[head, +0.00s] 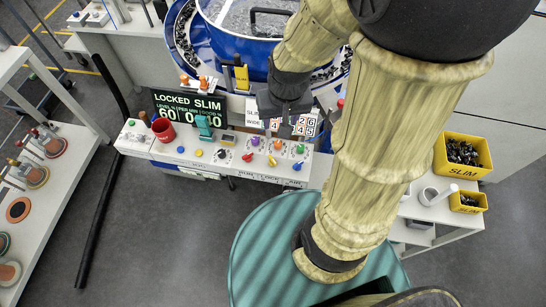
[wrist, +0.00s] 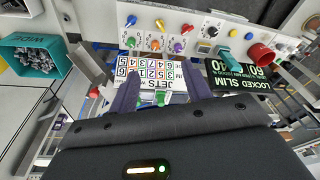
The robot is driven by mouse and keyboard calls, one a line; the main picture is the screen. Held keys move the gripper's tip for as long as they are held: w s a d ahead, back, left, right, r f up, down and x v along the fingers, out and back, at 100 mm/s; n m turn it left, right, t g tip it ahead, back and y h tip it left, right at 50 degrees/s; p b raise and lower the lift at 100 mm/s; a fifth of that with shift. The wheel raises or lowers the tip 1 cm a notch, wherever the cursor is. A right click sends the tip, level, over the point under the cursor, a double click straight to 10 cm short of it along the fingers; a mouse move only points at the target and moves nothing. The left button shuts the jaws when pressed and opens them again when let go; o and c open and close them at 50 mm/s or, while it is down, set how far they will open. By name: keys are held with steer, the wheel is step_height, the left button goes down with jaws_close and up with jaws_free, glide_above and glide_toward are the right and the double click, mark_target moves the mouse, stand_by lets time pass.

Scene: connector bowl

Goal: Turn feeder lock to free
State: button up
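The console (head: 228,160) carries a row of coloured knobs and switches. A dark display (head: 188,107) behind it reads "LOCKED SLIM"; it also shows upside down in the wrist view (wrist: 240,85). A black knob (head: 223,153) sits on a white plate. My gripper (head: 285,112) is above the console's back edge, near the number cards. In the wrist view its dark fingers (wrist: 160,85) are apart, with nothing between them.
A blue bowl feeder (head: 240,48) stands behind the console. Yellow SLIM bins (head: 462,158) are at right, and a teal WIDE bin (wrist: 34,57) shows in the wrist view. Grey floor (head: 160,230) is clear in front.

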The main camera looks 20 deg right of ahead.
mark_target(272, 159)
steer(key=shift+o, duration=0.8)
steer(key=w+d+f+m+g+y+b, duration=0.3)
steer(key=f+m, duration=0.6)
steer(key=m, duration=0.3)
steer(key=w+d+y+b, duration=0.1)
steer(key=w+d+b, duration=0.1)
steer(key=w+d, duration=0.1)
steer(key=shift+d+f+m, duration=0.15)
steer(key=shift+f+m, duration=0.1)
steer(key=shift+m, duration=0.15)
steer(key=shift+w+m, duration=0.15)
steer(key=shift+m, duration=0.15)
steer(key=x, duration=1.1)
steer(key=p+x, duration=0.1)
steer(key=x, duration=0.5)
steer(key=shift+s+a+f, duration=0.1)
steer(key=shift+s+a, duration=0.15)
steer(key=c, duration=1)
